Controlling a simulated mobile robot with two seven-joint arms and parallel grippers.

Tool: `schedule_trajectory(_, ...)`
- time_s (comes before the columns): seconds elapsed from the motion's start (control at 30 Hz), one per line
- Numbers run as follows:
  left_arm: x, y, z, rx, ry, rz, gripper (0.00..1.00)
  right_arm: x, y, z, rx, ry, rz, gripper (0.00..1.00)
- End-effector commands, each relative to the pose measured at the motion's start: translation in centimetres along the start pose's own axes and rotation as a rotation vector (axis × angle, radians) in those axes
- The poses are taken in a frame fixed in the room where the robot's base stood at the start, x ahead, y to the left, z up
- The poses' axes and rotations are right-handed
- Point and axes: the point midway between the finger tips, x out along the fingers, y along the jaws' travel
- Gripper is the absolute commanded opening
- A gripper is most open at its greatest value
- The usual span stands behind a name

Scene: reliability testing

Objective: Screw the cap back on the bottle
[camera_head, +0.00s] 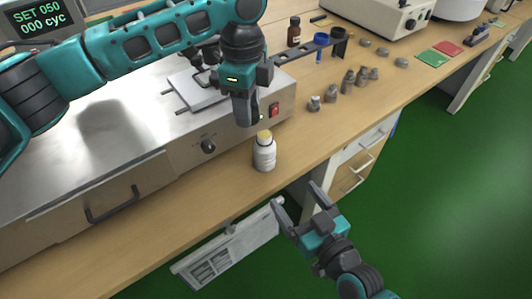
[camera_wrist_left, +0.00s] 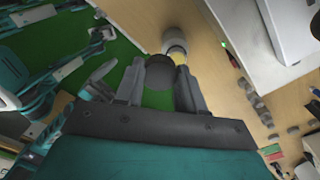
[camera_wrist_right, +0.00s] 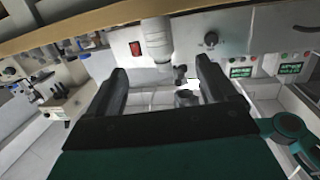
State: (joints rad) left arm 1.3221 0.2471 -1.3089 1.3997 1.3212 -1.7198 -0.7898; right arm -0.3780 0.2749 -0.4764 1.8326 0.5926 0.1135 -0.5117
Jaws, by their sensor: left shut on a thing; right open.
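A white bottle (camera_head: 264,156) with a yellowish top stands upright on the wooden bench near its front edge. It also shows in the left wrist view (camera_wrist_left: 174,38) and the right wrist view (camera_wrist_right: 157,40). My left gripper (camera_head: 247,120) is just above the bottle and slightly left in the head view. It is shut on a dark round piece, seemingly the cap (camera_wrist_left: 159,72), which shows between its fingers in the left wrist view and appears apart from the bottle. My right gripper (camera_head: 297,195) is open and empty in front of the bench edge, its fingers pointing toward the bottle.
A steel-topped apparatus (camera_head: 207,147) with a knob and red switch stands close behind the bottle. A brown bottle (camera_head: 294,31), blue ring holder (camera_head: 321,40) and several small metal pieces (camera_head: 348,82) are further back.

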Motion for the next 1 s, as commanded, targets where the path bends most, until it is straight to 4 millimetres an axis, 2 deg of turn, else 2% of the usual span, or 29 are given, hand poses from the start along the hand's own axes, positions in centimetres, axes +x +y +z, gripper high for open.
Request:
schedule_trajectory(0.2,0.2,-1.4,-1.2,0.295,-0.011,-0.007,0.06,0.8,-0.4,-0.3,-0.01,0.062,-0.002,0.85)
schedule_trajectory(0.4,0.2,-2.2,-1.8,0.466,-0.02,-0.012,0.06,1.2,-0.4,-0.5,-0.015,0.092,0.005,0.85)
schedule_trajectory(0.6,0.1,-2.4,-2.0,0.523,-0.022,-0.012,0.06,1.2,-0.4,-0.6,-0.016,0.1,0.008,0.85)
schedule_trajectory(1.0,0.1,-2.4,-2.0,0.523,-0.022,-0.012,0.06,1.7,-0.4,-0.7,-0.016,0.101,0.008,0.85)
